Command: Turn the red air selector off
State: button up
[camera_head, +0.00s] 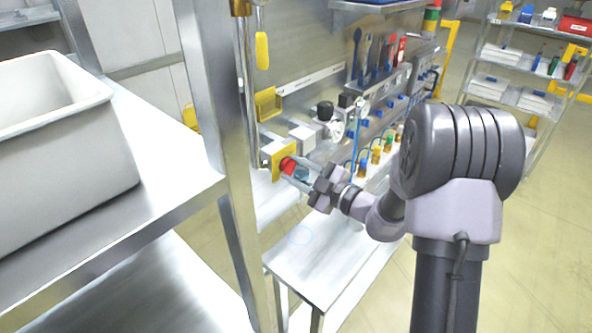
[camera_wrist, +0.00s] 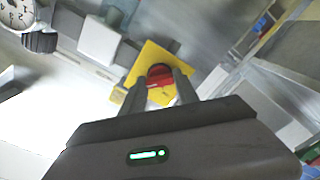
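The red air selector (camera_head: 287,165) is a red knob on a yellow plate (camera_head: 273,155), beside the metal post on the workstation's back panel. In the wrist view the red knob (camera_wrist: 160,75) shows between my two fingertips, in front of the tilted yellow plate (camera_wrist: 150,62). My gripper (camera_head: 294,172) is right at the knob, coming from the right. In the wrist view my gripper (camera_wrist: 160,82) has its fingers apart, one on each side of the knob. A little yellow shows between finger and knob; I cannot tell whether either finger touches. The knob's far side is hidden.
A round gauge (camera_head: 335,130) and valve fittings sit right of the selector. A yellow holder (camera_head: 267,103) is above it. A metal post (camera_head: 222,100) and a grey bin (camera_head: 60,140) are left. The bench (camera_head: 330,262) below is mostly clear.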

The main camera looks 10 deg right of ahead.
grip_shut()
jog(key=n+p, duration=0.1)
jog(key=n, duration=0.7)
jog(key=shift+n, duration=0.3)
jog(key=n+b, duration=0.1)
jog(key=n, duration=0.3)
jog(key=shift+f+n, duration=0.15)
jog(key=shift+n, duration=0.15)
jog(key=n+b, duration=0.2)
jog(key=n, duration=0.2)
jog(key=shift+n+b, duration=0.3)
jog(key=shift+b, duration=0.05)
jog(key=o, duration=1.2)
grip_release()
